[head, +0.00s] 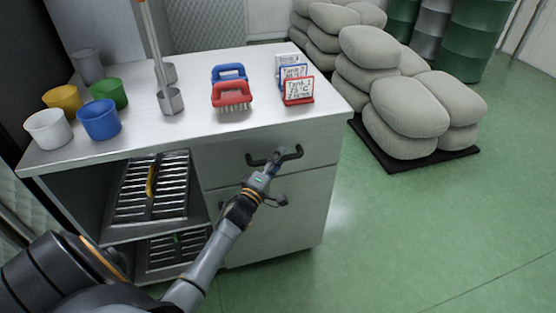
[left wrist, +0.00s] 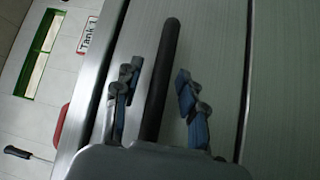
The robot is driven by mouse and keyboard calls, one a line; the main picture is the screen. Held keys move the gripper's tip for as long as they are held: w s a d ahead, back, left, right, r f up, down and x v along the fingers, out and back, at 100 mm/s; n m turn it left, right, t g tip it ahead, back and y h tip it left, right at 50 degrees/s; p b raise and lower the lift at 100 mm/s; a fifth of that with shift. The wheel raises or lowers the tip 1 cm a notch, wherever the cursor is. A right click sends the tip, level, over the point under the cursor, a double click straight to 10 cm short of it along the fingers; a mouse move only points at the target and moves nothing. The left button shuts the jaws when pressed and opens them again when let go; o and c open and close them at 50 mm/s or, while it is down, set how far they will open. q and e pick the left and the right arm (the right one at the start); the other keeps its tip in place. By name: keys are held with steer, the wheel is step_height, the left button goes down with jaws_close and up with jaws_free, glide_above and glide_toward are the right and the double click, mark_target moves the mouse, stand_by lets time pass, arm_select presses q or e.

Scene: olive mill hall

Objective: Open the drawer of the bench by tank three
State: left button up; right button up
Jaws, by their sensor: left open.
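The metal bench (head: 130,124) stands at the left of the head view. Its upper drawer (head: 318,148) looks closed, its front flush with the bench, and has a dark bar handle (head: 292,153). My left gripper (head: 272,163) is at this handle, coming from the front. In the left wrist view, the dark handle bar (left wrist: 168,60) runs between the two spread fingers of my left gripper (left wrist: 158,92), with a gap visible on each side. My right gripper is not in view.
A second handle (head: 279,201) sits on the front below the drawer. Cups, brushes (head: 232,95) and small tank cards (head: 298,90) stand on the bench top. Open shelves with slatted racks (head: 130,203) are at left. Sacks (head: 410,105) lie behind right; the green floor (head: 430,220) in front is clear.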

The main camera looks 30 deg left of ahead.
arm_select(q)
steer(key=shift+c, duration=0.2)
jaws_close()
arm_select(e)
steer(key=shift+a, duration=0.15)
arm_select(q)
steer(key=shift+d, duration=0.15)
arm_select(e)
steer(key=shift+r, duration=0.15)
